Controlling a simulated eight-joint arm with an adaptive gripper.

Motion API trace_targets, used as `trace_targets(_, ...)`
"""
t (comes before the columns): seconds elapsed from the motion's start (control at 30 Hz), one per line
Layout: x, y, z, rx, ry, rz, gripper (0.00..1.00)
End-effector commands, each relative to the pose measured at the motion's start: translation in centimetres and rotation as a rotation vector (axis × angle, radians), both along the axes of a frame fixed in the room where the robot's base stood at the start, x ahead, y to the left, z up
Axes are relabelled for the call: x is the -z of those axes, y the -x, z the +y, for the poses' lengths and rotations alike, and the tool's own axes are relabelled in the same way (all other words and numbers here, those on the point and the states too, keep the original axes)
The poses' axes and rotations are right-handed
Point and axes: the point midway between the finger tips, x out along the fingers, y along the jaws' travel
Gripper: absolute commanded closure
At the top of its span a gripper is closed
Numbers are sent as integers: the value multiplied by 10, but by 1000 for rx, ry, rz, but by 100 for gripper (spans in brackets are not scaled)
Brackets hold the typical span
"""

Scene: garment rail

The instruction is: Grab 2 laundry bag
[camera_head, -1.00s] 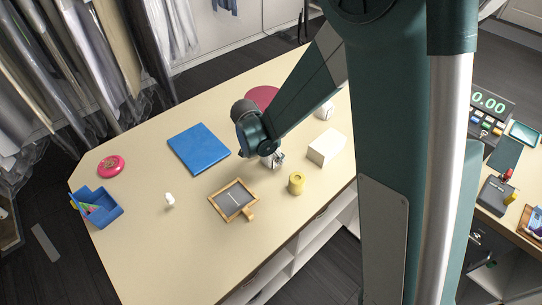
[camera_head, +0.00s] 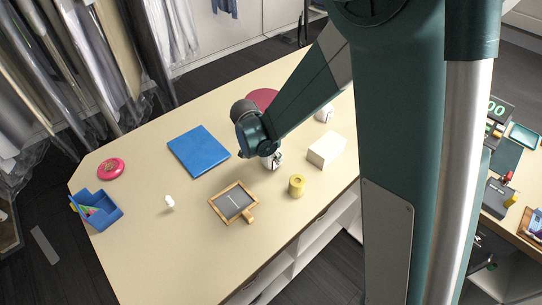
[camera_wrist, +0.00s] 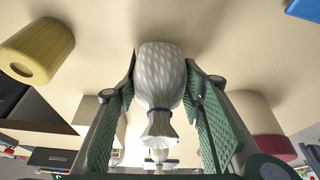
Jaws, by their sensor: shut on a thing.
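A small white laundry bag (camera_wrist: 160,78) with a woven look and a dark blue tie round its neck stands between my fingers in the wrist view. My gripper (camera_wrist: 162,100) is shut on it, one green finger pad on each side. In the head view my gripper (camera_head: 273,162) is low at the table, and a little of the white bag shows there; the rest is hidden by my wrist. A second small white bag-like thing (camera_head: 169,202) stands on the table to the left. Another white thing (camera_head: 324,114) stands behind my arm, partly hidden.
A yellow spool (camera_head: 297,186), a white box (camera_head: 326,149) and a framed slate (camera_head: 234,202) are near my gripper. A blue folder (camera_head: 199,150), a blue organiser (camera_head: 100,213) and a red round thing (camera_head: 111,168) lie left. The table front is clear.

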Motion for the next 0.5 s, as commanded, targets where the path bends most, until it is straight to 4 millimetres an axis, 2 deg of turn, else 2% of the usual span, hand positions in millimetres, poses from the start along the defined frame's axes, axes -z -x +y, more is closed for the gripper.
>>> trace_targets(0.5,-58,0,0,0,0,0,76)
